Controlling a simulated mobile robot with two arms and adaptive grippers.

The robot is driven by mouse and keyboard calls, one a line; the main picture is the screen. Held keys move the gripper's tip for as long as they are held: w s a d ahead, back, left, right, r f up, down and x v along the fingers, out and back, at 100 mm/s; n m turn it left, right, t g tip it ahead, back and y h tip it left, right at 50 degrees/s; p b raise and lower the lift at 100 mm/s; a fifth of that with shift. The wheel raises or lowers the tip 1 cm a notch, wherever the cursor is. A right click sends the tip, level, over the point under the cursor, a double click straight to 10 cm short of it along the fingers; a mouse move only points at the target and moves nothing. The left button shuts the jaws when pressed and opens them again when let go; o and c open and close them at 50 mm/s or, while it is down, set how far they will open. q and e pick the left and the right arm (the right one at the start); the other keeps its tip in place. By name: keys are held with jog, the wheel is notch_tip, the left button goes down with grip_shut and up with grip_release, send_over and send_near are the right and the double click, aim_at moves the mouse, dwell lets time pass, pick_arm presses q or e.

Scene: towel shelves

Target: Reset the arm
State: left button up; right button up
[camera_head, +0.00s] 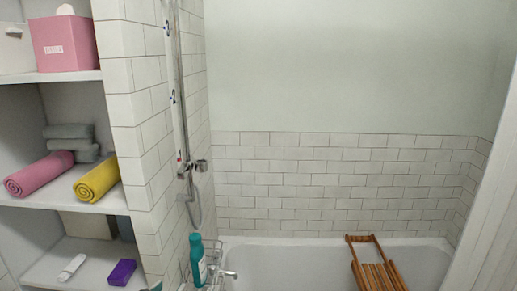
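Neither of my grippers nor any part of my arms can be made out in the head view. A pink rolled towel (40,174) and a yellow rolled towel (97,179) lie side by side on the middle shelf (75,203). Grey folded towels (70,142) are stacked behind them. The towels rest on the shelf with nothing holding them.
A pink box (63,44) stands on the upper shelf. A purple box (122,272) and a white item (72,267) lie on the lower shelf. A tiled wall (140,120) separates the shelves from the bathtub (290,258), with a teal bottle (197,260) and wooden rack (377,275).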

pick_arm(q)
jog(key=s+d+f+g, duration=0.1)
jog(key=s+f+g, duration=0.2)
jog(key=s+f, duration=0.45)
jog(key=s+f+m+g, duration=0.1)
jog(key=s+f+g, duration=0.3)
jog(key=s, duration=0.7)
jog(key=s+d+f+g, duration=0.1)
jog(key=s+f+g, duration=0.1)
jog(key=s+f, duration=0.65)
notch_tip(320, 180, down, 25)
jog(key=s+g+b, duration=0.1)
jog(key=s+b, duration=0.1)
jog(key=s, duration=0.1)
jog(key=s+a+f+g, duration=0.1)
jog(key=s+a+f, duration=0.2)
jog(key=s+f, duration=1.3)
jog(key=shift+s+f+m+b, duration=0.3)
jog(key=shift+s+f+b, duration=0.15)
jog(key=shift+f, duration=0.4)
jog(key=shift+a, duration=0.1)
jog(key=shift+w, duration=0.1)
